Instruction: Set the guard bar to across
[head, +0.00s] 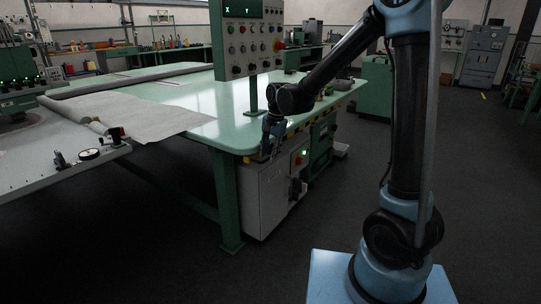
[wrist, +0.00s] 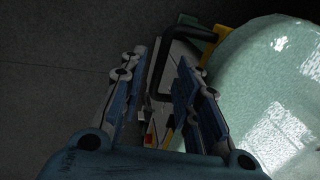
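A dark bent bar (wrist: 186,32), which looks like the guard bar, shows in the wrist view beside the table's rounded corner. One stretch runs toward the yellow edge piece and the other runs down between my fingers. My gripper (wrist: 160,62) is open, with one blue finger on each side of the bar's lower stretch. I cannot tell whether either finger touches it. In the head view my gripper (head: 269,137) hangs at the green table's near corner, above the white cabinet, and I cannot make out the bar there.
The green table (head: 190,96) has a yellow-and-black edge strip. A white cabinet (head: 268,200) with a lit green button stands beneath its corner. A control panel (head: 250,45) rises on a post close behind my gripper. Grey cloth (head: 140,108) lies at left. Floor at right is clear.

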